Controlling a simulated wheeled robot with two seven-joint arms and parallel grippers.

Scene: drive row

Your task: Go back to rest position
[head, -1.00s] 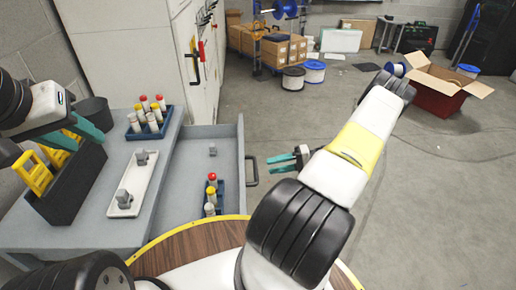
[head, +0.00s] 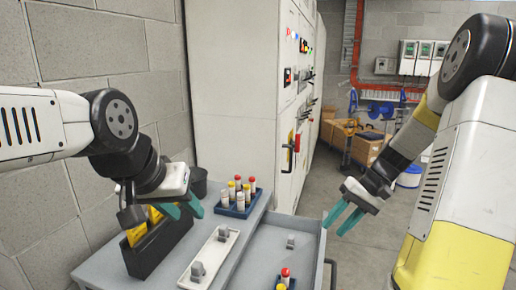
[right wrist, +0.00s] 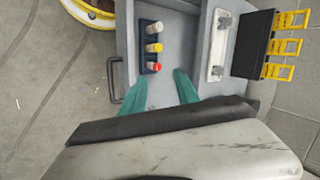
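My left gripper (head: 182,212) has teal fingers and hangs over the black holder with yellow pieces at the left of the grey cabinet top. Its fingers look spread, with nothing seen between them. My right gripper (head: 345,218) is raised beside the open drawer, near its handle side. Its teal fingers are apart and empty; in the right wrist view they (right wrist: 182,88) point toward the drawer with a gap between them. Both arms are bent and raised in the head view.
The open drawer (head: 262,258) holds a blue rack with capped tubes (right wrist: 152,45) and a small grey piece. On the cabinet top are a white tray (head: 226,252), a blue tube rack (head: 236,211) and the black holder (head: 150,255). A tall white cabinet (head: 240,100) stands behind.

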